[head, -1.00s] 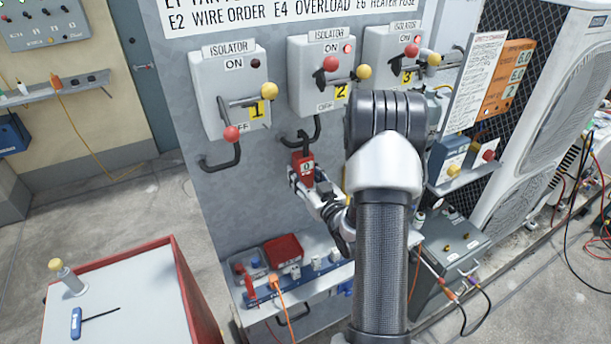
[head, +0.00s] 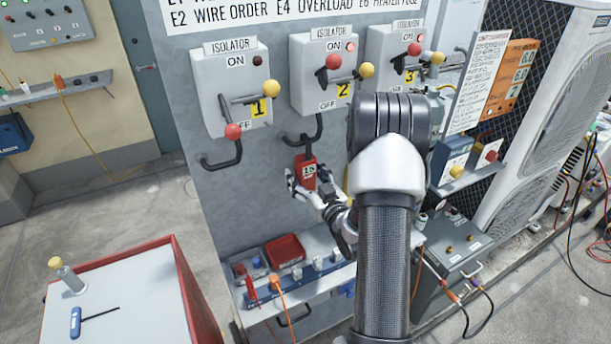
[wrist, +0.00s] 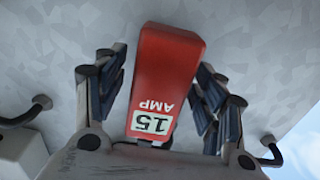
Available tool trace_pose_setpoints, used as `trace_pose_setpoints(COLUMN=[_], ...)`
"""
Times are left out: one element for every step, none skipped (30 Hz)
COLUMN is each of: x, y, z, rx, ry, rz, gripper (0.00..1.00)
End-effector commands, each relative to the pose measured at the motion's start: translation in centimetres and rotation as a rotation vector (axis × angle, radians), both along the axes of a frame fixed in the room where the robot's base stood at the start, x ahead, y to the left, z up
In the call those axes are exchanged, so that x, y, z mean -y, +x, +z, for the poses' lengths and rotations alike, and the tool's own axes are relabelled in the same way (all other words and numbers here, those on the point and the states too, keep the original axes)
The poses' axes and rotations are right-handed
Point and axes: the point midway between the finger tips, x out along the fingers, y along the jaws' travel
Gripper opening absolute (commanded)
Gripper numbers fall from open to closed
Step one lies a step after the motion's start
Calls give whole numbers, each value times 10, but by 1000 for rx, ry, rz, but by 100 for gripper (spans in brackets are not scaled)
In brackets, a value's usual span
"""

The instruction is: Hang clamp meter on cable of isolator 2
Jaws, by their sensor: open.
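The red clamp meter (head: 306,172) hangs upright at the black cable (head: 304,137) under isolator 2 (head: 324,75). Its upper jaw meets the cable, but whether it closes fully around it is too small to tell. In the wrist view the meter (wrist: 166,80) shows a display reading 15 AMP. My gripper (head: 304,188) is open around the meter's lower body. In the wrist view a finger of my gripper (wrist: 158,95) stands on each side of the meter, with gaps between. Isolator 2 has its red lamp lit.
Isolator 1 (head: 231,90) and isolator 3 (head: 398,70) flank isolator 2, with cable loops below. A red-edged cart (head: 130,310) stands front left.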

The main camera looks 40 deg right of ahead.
Motion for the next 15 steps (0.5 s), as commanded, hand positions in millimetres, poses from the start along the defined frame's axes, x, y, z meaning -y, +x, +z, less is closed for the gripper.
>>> trace_pose_setpoints(x=[0, 0, 0, 0, 0, 0, 0, 0, -1, -2, -3, -4, -5, -6, -8], y=[0, 0, 0, 0, 0, -1, -2, -3, -6, -9, -13, -20, -25, -31, -40], z=[0, 0, 0, 0, -1, -1, -1, -1, -1, -1, -1, -1, -1, -1, -1], rx=[0, 0, -1, -1, -2, -2, -2, -3, -3, -4, -4, -2, -3, -3, -3], ry=[0, 0, 0, 0, 1, 1, 1, 2, 2, 2, 2, 3, 4, 3, 4], rz=[0, 0, 0, 0, 0, 0, 0, -1, -1, -1, -1, -2, -4, -4, -4], gripper=[64, 64, 64, 64, 64, 64, 64, 64, 64, 64, 64, 64, 64, 64, 64])
